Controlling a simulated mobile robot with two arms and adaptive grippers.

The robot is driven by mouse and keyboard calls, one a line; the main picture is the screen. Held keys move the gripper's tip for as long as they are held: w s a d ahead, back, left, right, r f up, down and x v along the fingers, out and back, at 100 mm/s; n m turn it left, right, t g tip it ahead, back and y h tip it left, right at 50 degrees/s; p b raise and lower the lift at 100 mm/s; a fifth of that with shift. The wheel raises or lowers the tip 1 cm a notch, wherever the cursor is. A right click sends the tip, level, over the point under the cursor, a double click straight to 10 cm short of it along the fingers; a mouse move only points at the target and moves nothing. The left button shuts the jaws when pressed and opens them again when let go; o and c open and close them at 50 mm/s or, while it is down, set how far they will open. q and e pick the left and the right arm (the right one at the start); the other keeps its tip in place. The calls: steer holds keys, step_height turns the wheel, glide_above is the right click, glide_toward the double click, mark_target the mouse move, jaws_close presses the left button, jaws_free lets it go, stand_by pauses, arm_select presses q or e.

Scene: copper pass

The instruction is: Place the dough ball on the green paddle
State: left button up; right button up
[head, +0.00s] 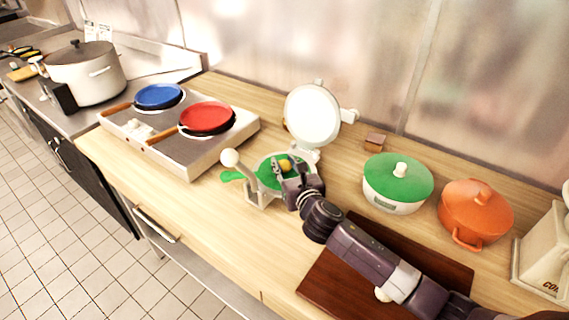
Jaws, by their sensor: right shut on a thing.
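The yellow dough ball (285,164) shows at the fingertips of my right gripper (286,169), which is shut on it. The gripper partly hides the ball. The green paddle (268,174) lies in the open press, with its handle (231,176) out to the left. The ball appears over the paddle's round part; I cannot tell whether they touch. My right arm comes in from the lower right. My left gripper is not in view.
The press's round white lid (313,116) stands open behind the gripper. A green-lidded pot (398,183) and an orange pot (475,213) stand to the right. A brown board (335,285) lies under my arm, with a pale ball (382,295) partly hidden. Left is a stove (186,151) with pans.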

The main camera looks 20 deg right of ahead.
steer(key=o, duration=0.9)
steer(key=shift+f, duration=0.1)
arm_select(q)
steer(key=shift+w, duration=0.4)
arm_select(e)
steer(key=shift+o, duration=1)
steer(key=shift+s+r, duration=0.1)
steer(key=shift+r, duration=0.1)
steer(key=s+p, duration=0.1)
steer(key=s, duration=0.2)
steer(key=s+r+p, duration=0.1)
steer(key=s+p, duration=0.1)
steer(key=s, duration=0.2)
steer(key=s+r+p, duration=0.1)
steer(key=s+p, duration=0.1)
steer(key=s, duration=0.1)
steer(key=shift+s+d+r, duration=0.1)
steer(key=shift+s+d, duration=0.05)
steer(key=shift+s, duration=0.2)
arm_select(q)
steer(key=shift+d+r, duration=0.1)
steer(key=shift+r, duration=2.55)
arm_select(e)
steer(key=shift+s, duration=0.4)
